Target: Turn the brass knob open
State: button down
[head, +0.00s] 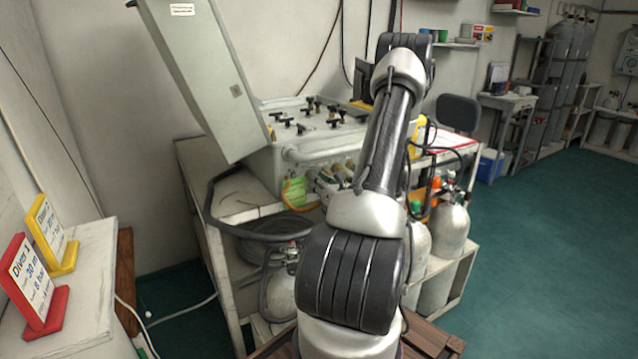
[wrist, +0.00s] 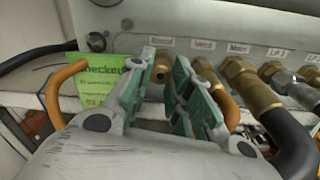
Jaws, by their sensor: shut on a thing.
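The brass knob (wrist: 162,71) is small and sits under the "Bleed" label on the front face of the grey air panel (wrist: 218,46). In the wrist view my gripper (wrist: 164,66) has its green-padded fingers on either side of the knob, shut on it. The fingers hide part of the knob, and I cannot tell how far it is turned. In the head view the panel (head: 262,165) stands on a bench with its lid raised; my arm covers its right part, and my gripper is not visible there.
Right of the knob are a brass fitting (wrist: 206,72) under "Vent" and a larger one (wrist: 248,82) under "Main" with a black hose. A green tag (wrist: 100,75) hangs at left. The floor at right is clear.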

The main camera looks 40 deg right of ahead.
jog(key=shift+n, duration=0.3)
jog(key=n, duration=1)
dwell(0.4)
jog(key=c, duration=1.5)
grip_release()
jog(key=shift+c, duration=0.2)
jog(key=v, duration=1.2)
jog(key=shift+a+r, duration=0.1)
